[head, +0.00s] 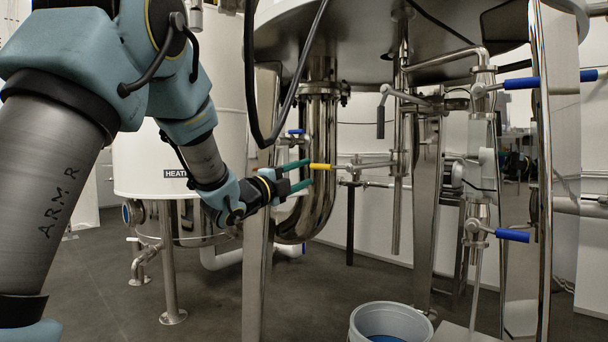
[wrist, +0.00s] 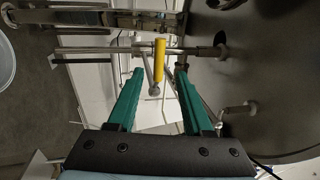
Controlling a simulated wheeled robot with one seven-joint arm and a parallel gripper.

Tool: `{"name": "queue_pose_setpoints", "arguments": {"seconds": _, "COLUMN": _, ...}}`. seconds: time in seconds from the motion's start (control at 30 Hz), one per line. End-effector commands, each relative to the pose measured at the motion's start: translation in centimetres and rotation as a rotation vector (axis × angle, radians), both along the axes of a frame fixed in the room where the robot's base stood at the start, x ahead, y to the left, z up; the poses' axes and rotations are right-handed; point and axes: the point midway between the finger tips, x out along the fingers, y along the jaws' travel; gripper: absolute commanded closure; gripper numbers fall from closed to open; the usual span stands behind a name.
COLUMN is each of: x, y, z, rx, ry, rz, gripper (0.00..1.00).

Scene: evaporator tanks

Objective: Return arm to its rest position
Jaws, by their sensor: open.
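My gripper (head: 305,174) is at the end of my arm, left of the middle in the head view. Its two green fingers are apart, and they also show in the wrist view (wrist: 158,78). A yellow valve handle (head: 321,166) is just beyond the fingertips. In the wrist view the yellow handle (wrist: 159,60) lies in line with the gap between the fingers, with clear space on both sides. I cannot tell whether its near end is slightly between the tips. Nothing is held.
A steel tank leg (head: 258,215) stands close by my wrist. A thick curved pipe (head: 318,205) is behind the fingers. Blue-handled valves (head: 512,235) are on the right. A bucket (head: 391,318) stands on the floor. A white HEAT-labelled tank (head: 150,160) is behind my arm.

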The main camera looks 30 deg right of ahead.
Motion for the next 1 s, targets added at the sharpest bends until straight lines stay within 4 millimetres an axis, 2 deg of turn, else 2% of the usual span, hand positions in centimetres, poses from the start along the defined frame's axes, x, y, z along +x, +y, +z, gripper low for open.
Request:
{"name": "queue_pose_setpoints", "arguments": {"seconds": 0.3, "x": 0.3, "y": 0.3, "z": -0.1, "rx": 0.004, "ry": 0.012, "rz": 0.011, "gripper": 0.49}}
{"name": "queue_pose_setpoints", "arguments": {"seconds": 0.37, "x": 1.2, "y": 1.0, "z": -0.6, "rx": 0.014, "ry": 0.046, "rz": 0.040, "gripper": 0.49}}
{"name": "queue_pose_setpoints", "arguments": {"seconds": 0.47, "x": 4.0, "y": 3.9, "z": -2.2, "rx": 0.045, "ry": 0.166, "rz": 0.142, "gripper": 0.49}}
{"name": "queue_pose_setpoints", "arguments": {"seconds": 0.57, "x": 7.4, "y": 8.8, "z": -4.9, "rx": 0.078, "ry": 0.365, "rz": 0.301, "gripper": 0.49}}
{"name": "queue_pose_setpoints", "arguments": {"seconds": 0.6, "x": 8.6, "y": 11.2, "z": -6.3, "rx": 0.087, "ry": 0.457, "rz": 0.374, "gripper": 0.49}}
{"name": "queue_pose_setpoints", "arguments": {"seconds": 0.73, "x": 10.8, "y": 19.2, "z": -10.9, "rx": 0.091, "ry": 0.762, "rz": 0.608, "gripper": 0.49}}
{"name": "queue_pose_setpoints", "arguments": {"seconds": 0.87, "x": 10.3, "y": 27.5, "z": -15.7, "rx": 0.059, "ry": 1.070, "rz": 0.846, "gripper": 0.49}}
{"name": "queue_pose_setpoints", "arguments": {"seconds": 1.0, "x": 6.8, "y": 35.7, "z": -20.5, "rx": -0.013, "ry": 1.403, "rz": 1.104, "gripper": 0.49}}
